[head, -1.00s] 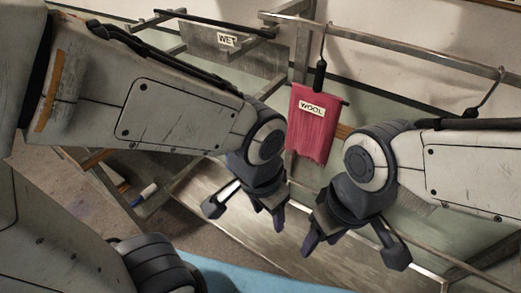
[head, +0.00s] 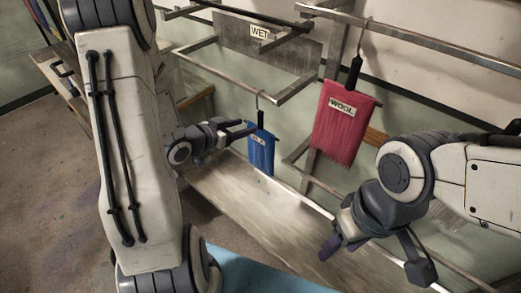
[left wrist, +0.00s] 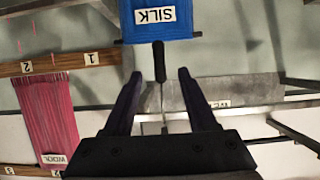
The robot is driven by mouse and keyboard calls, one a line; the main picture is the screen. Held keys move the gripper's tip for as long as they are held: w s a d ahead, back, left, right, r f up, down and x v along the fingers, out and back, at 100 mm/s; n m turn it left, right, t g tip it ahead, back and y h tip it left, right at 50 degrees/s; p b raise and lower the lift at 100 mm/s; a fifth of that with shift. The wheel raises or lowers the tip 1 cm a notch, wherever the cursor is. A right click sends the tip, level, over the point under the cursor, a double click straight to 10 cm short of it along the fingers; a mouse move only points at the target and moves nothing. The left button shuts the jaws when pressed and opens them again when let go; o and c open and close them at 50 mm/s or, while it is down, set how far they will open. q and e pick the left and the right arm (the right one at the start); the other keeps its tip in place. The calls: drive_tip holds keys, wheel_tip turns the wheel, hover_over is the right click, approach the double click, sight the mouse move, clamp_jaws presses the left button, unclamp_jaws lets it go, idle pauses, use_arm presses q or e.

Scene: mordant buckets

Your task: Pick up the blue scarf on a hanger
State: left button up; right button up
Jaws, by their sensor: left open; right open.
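The blue scarf (head: 262,155), labelled SILK in the left wrist view (left wrist: 157,32), hangs from a rail by a hanger with a black grip (head: 260,118). My left gripper (head: 246,129) is open, with its fingers pointing at the hanger just above the scarf. In the left wrist view the picture is upside down; the black grip (left wrist: 159,62) shows between and just beyond the fingertips, with no contact visible. My right gripper (head: 375,258) is open and empty at the lower right, away from the blue scarf.
A red scarf labelled WOOL (head: 345,125) hangs to the right of the blue one. A metal bracket with a WET sign (head: 260,33) is above. Metal rails (head: 420,42) cross the back. A blue surface (head: 250,270) lies at the bottom.

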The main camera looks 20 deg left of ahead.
sight(259, 122)
use_arm(q)
drive_tip(key=x, duration=0.3)
drive_tip(key=shift+w+d+f+p, duration=0.1)
drive_tip(key=shift+w+d+p, duration=0.1)
drive_tip(key=shift+w+p, duration=0.1)
drive_tip(key=p+x, duration=0.2)
drive_tip(key=x, duration=0.2)
drive_tip(key=shift+w+d+f, duration=0.1)
drive_tip(key=shift+w+d, duration=0.05)
drive_tip(key=shift+w, duration=0.1)
drive_tip(key=shift+w+f, duration=0.2)
drive_tip(key=shift+w, duration=0.1)
clamp_jaws()
idle(0.7)
